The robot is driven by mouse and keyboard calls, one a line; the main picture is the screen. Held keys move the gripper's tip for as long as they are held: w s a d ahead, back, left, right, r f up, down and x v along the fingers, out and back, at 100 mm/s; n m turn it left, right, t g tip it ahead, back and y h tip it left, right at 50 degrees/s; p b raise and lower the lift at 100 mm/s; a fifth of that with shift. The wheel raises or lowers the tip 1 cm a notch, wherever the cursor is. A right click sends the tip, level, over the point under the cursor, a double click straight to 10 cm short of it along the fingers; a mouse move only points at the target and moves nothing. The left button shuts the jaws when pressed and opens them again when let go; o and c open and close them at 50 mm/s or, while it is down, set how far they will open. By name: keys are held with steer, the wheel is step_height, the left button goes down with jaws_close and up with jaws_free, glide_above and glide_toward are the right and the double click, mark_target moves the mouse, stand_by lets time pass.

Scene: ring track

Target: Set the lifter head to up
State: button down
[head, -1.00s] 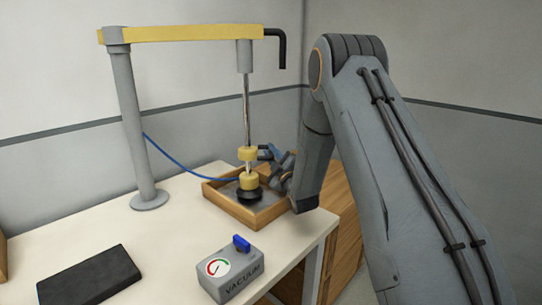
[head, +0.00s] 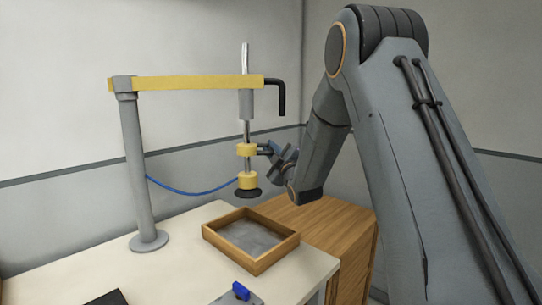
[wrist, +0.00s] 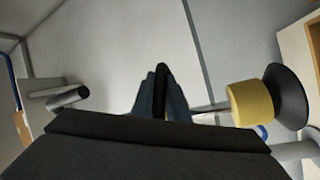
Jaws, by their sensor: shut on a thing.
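The lifter head is a metal rod with two yellow collars (head: 247,183) and a black suction cup (head: 247,194) at its bottom. It hangs upright from the yellow boom (head: 180,83), well above the tray, and its rod (head: 245,58) sticks up above the boom. My gripper (head: 272,152) is at the right side of the upper collar, shut on the dark handle there. In the wrist view my fingers (wrist: 161,97) close around the dark handle (wrist: 161,80), with a yellow collar (wrist: 250,103) and the black cup (wrist: 288,97) to the right.
A wooden tray (head: 222,241) with a grey floor lies below the cup. The grey post (head: 137,175) stands on the white table (head: 185,265). A blue hose (head: 190,192) runs to the head. The blue-knobbed vacuum box (head: 238,293) is at the bottom edge. A wooden cabinet (head: 320,223) is at right.

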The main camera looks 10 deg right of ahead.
steer(key=c, duration=1.7)
jaws_free()
steer(key=b+v, duration=0.2)
steer(key=v, duration=0.6)
